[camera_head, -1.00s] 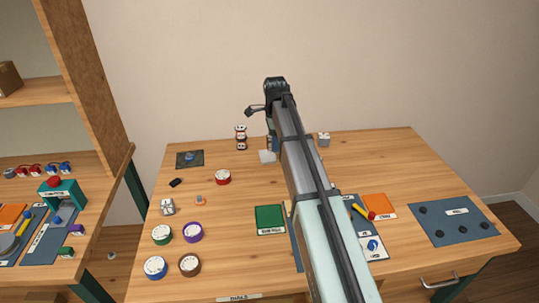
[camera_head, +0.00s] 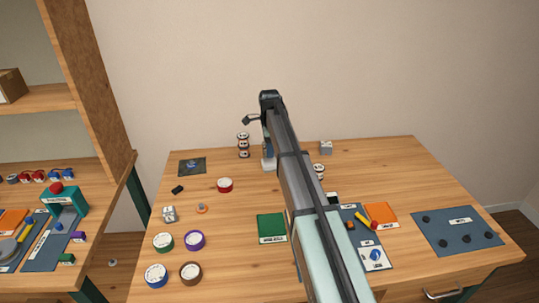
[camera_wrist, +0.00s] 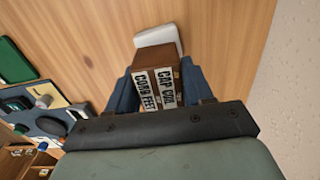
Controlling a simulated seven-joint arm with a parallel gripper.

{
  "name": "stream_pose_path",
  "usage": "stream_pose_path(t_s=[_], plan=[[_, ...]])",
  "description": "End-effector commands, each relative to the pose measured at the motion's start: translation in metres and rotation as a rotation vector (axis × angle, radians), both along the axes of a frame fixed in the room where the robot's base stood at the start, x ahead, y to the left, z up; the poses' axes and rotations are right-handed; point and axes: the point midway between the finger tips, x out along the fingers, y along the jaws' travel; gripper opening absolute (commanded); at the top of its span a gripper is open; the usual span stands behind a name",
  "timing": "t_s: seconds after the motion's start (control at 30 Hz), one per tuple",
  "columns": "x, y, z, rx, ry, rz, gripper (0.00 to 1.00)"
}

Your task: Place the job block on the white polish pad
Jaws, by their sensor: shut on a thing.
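The job block (camera_wrist: 158,66), brown with "CORD FEET" and "CAP CON" labels, is held between the blue fingers of my gripper (camera_wrist: 157,88) in the wrist view. The white polish pad (camera_wrist: 162,36) shows just beyond the block, partly hidden by it. I cannot tell whether block and pad touch. In the head view the white pad (camera_head: 269,164) lies near the back of the table, left of my arm. My gripper points down there, and the block cannot be made out.
Stacked spools (camera_head: 243,146) stand left of the pad, with a red-rimmed round tin (camera_head: 225,185) in front. A grey block (camera_head: 326,147) and a white round piece (camera_head: 319,170) are to the right. A green pad (camera_head: 271,228) lies nearer the front. The right back is clear.

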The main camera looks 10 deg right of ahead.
Motion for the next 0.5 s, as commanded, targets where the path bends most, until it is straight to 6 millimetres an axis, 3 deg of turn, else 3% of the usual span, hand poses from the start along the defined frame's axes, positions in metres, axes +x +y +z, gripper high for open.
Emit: stream_pose_path(t_s=[0.23,0.5], plan=[[0.000,0.000,-0.029,0.000,0.001,0.000,0.20],[0.000,0.000,-0.032,0.000,0.000,0.000,0.20]])
